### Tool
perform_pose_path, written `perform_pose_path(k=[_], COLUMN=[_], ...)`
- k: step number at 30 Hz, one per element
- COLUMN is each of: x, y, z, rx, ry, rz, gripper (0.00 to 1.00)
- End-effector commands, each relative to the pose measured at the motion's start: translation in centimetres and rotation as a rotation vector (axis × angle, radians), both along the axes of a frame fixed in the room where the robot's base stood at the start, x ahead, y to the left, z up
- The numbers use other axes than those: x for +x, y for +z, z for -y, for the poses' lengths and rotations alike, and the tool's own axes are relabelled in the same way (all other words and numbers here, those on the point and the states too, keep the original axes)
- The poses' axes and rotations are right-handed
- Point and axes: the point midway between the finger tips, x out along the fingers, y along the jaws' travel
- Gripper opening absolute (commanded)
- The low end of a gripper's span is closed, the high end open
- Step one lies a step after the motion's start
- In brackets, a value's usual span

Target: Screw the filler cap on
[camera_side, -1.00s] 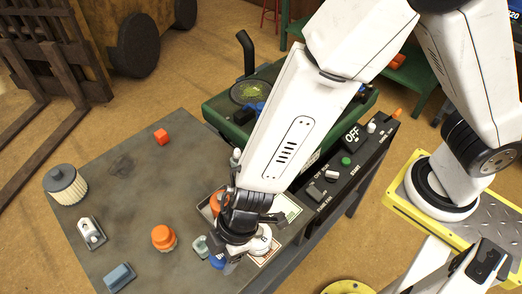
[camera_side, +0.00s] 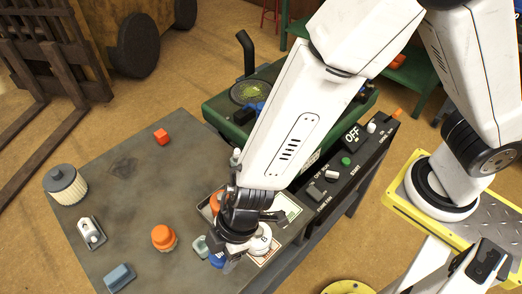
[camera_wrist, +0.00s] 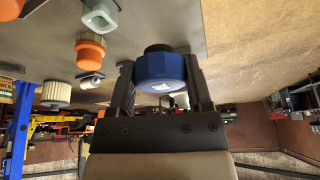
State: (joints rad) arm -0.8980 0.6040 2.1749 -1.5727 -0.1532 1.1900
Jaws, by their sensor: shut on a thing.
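A blue faceted cap (camera_wrist: 160,68), which I take for the filler cap, sits between the two fingers of my gripper (camera_wrist: 159,78) in the wrist view. The fingers close on its two sides. A black round part (camera_wrist: 158,47) shows at its far end, toward the grey table; I cannot tell whether it belongs to the cap or lies under it. In the side view my gripper (camera_side: 238,238) is low over the table's near right edge. Only a bit of blue (camera_side: 216,261) shows beside it; the wrist hides the rest.
An orange cap (camera_side: 164,238), a small grey-green part (camera_side: 201,246) and a blue-grey block (camera_side: 119,277) lie left of my gripper. A control panel (camera_side: 345,160) stands on the right. The table's middle is clear.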

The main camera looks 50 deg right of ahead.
Motion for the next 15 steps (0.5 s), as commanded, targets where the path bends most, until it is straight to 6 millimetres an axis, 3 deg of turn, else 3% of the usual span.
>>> perform_pose_path(k=[15], x=[0.0], y=[2.0], z=[0.0], rx=[0.003], ry=[0.002], rz=[0.001], gripper=[0.08])
